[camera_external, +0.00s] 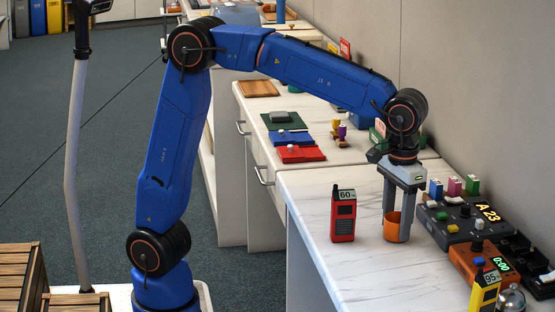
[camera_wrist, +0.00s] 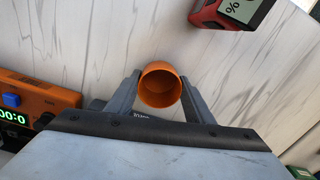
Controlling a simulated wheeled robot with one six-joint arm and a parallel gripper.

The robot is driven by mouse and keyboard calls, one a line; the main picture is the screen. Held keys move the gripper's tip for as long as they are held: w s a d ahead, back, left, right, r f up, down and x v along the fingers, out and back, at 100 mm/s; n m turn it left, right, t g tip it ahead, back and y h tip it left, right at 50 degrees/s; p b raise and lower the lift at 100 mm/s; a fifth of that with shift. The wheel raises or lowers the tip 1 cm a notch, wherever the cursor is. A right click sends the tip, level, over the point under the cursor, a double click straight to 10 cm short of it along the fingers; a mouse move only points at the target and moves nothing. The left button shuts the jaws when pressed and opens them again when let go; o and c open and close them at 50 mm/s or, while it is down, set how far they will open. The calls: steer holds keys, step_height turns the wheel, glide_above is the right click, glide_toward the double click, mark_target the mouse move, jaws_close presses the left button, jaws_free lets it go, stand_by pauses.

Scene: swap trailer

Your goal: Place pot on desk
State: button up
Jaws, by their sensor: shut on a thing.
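The pot (camera_external: 393,233) is a small orange cup, upright at the white marble-patterned desk (camera_external: 345,270). My gripper (camera_external: 397,212) points straight down with its fingers around the pot, shut on it. In the wrist view, the pot (camera_wrist: 160,86) shows its open, empty mouth between the two fingers (camera_wrist: 160,100). The pot's bottom appears at the desk surface; I cannot tell whether it touches. The fingers hide part of its sides.
A red handheld meter (camera_external: 343,215) stands just left of the pot. A yellow meter (camera_external: 485,290) is at the front right. The desk's front left is clear.

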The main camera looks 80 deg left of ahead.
steer(key=shift+f, duration=0.15)
steer(key=o, duration=1.1)
step_height(320, 180, up, 12)
steer(key=s+a+t, duration=0.1)
steer(key=s+a, duration=0.3)
steer(key=a, duration=0.8)
steer(key=s+a+f, duration=0.2)
steer(key=s+a, duration=0.3)
steer(key=a, duration=0.1)
steer(key=s+a+f+m+t, duration=0.1)
steer(key=s+a+f, duration=0.1)
steer(key=s+a, duration=0.3)
steer(key=s+a+f+t, duration=0.1)
steer(key=s+a+f, duration=0.1)
steer(key=s+a, duration=0.3)
steer(key=shift+s+a+f+m+h, duration=0.15)
steer(key=shift+s+a+m+h, duration=0.05)
steer(key=shift+a, duration=0.45)
steer(key=shift+s+a+f+m+h, duration=0.15)
steer(key=shift+s+a+m+h, duration=0.05)
steer(key=shift+a, duration=0.4)
steer(key=shift+o, duration=0.5)
steer(key=s+a+f+t, duration=0.1)
steer(key=s+a+f, duration=0.4)
steer(key=s+f, duration=0.4)
steer(key=shift+s+a+f+m+t+y, duration=0.3)
steer(key=shift+s+m+t, duration=0.1)
steer(key=shift+s, duration=0.15)
